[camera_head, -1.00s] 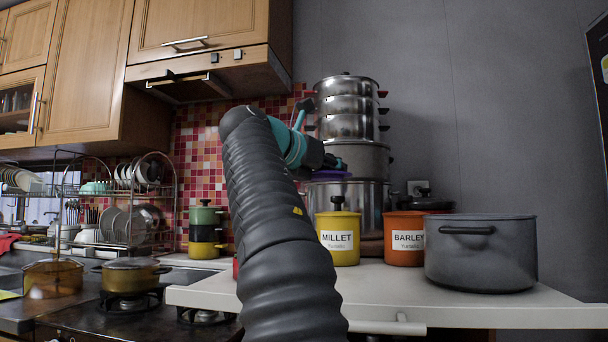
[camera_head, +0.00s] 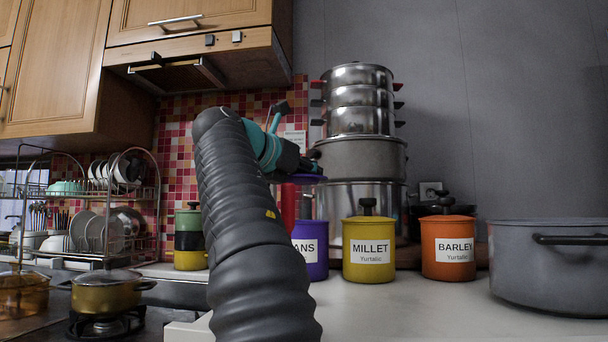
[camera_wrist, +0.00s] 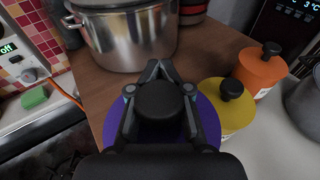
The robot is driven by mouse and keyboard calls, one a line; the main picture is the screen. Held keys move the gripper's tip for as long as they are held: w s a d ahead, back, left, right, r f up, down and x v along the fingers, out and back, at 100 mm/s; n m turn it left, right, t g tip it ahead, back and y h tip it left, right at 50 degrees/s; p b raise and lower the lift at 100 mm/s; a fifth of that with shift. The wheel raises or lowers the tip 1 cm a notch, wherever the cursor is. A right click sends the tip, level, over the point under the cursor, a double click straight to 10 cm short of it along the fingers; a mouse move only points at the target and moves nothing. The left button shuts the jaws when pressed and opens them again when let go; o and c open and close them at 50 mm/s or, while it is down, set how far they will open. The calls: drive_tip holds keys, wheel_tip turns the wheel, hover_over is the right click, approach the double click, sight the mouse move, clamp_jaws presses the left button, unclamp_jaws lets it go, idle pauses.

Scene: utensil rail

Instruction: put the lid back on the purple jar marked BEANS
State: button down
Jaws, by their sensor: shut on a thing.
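My gripper (camera_wrist: 160,95) is shut on the black knob (camera_wrist: 160,101) of the purple lid (camera_wrist: 208,120). In the head view, the purple lid (camera_head: 306,178) is held level in the air at the end of my arm. The purple jar marked BEANS (camera_head: 314,262) stands on the white counter below it, with a clear gap between. My arm covers the jar's left part and the start of its label. In the wrist view the jar is hidden, apparently behind the lid and gripper.
The yellow MILLET jar (camera_head: 369,262) and orange BARLEY jar (camera_head: 448,258), both lidded, stand to the right, then a grey pot (camera_head: 530,270). Stacked steel pots (camera_head: 360,160) rise behind. A dish rack (camera_head: 90,215) and hob pot (camera_head: 107,293) are left. Front counter (camera_head: 400,318) is clear.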

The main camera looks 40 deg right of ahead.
drive_tip(key=shift+s+d+f, duration=0.1)
drive_tip(key=shift+s+d, duration=0.1)
drive_tip(key=shift+d, duration=0.05)
drive_tip(key=shift+f, duration=2.75)
drive_tip(key=shift+f+b, duration=0.55)
drive_tip(key=shift+f, duration=0.5)
drive_tip(key=c, duration=1)
unclamp_jaws()
drive_tip(key=shift+a, duration=0.1)
drive_tip(key=v, duration=1.2)
drive_tip(key=shift+w+f, duration=0.1)
drive_tip(key=shift+w, duration=0.1)
